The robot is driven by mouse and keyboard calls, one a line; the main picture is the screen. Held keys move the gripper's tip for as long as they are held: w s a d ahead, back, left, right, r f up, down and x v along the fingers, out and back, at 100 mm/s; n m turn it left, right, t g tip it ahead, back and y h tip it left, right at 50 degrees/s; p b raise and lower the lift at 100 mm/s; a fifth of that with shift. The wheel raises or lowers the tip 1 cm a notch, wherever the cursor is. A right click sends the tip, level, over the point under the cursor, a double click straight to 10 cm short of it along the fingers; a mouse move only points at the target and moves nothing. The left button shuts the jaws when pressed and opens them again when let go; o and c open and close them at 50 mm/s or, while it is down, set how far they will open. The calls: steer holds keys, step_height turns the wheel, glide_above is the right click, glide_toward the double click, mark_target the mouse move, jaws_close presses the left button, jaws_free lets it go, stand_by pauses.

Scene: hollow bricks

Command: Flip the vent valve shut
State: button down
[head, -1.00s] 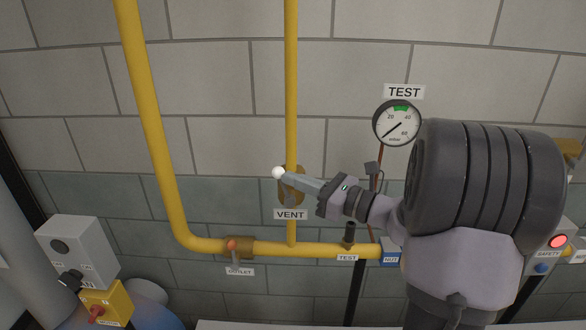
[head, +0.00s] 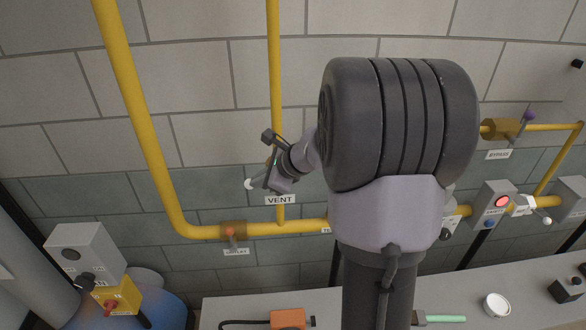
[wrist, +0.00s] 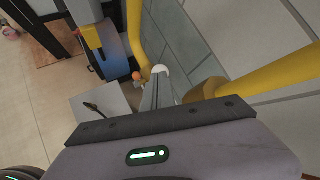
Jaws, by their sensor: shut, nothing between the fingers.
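The vent valve's white knob (head: 249,184) sits left of the vertical yellow pipe, above the VENT label (head: 280,199). The lever now lies out to the left, across the pipe's line. My gripper (head: 260,180) is shut, with nothing between its fingers, and its tips are close to the knob; I cannot tell whether they touch. In the wrist view the knob (wrist: 159,70) shows just beyond the shut fingertips. The brass valve body (wrist: 202,91) shows beside the yellow pipe (wrist: 270,76). In the head view my gripper hides most of the valve body.
The outlet valve (head: 233,232) is on the pipe below left. A grey box (head: 82,250) and a yellow switch box (head: 118,295) stand at the lower left. A bench (head: 250,305) along the bottom holds an orange device (head: 288,319) and a white cup (head: 497,304). My arm hides the test gauge.

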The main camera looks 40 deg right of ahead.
steer(key=shift+w+a+f+g+h+b, duration=0.25)
steer(key=shift+a+f+b, duration=0.1)
steer(key=shift+f, duration=0.25)
steer(key=shift+w+a+f+g+h+b, duration=0.2)
steer(key=shift+a+f, duration=0.1)
steer(key=shift+f, duration=0.25)
steer(key=shift+a+f, duration=0.1)
